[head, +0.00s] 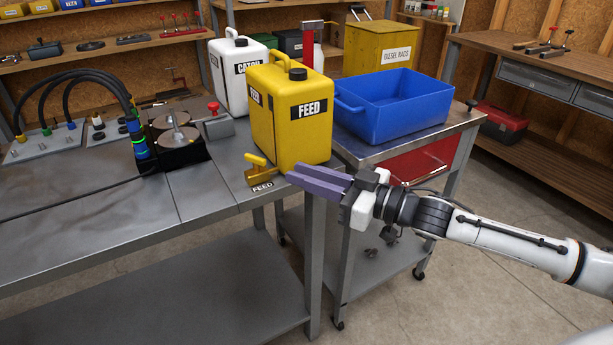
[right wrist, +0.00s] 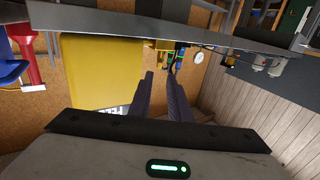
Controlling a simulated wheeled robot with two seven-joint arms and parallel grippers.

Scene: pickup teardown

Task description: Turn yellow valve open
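My left gripper is not in view.
A yellow FEED can (head: 291,115) stands right behind the valve. A white can (head: 236,75) is behind it. A blue bin (head: 392,103) stands on the cart at the right. A black base with a round metal top (head: 180,137) and hoses (head: 85,85) are farther left.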

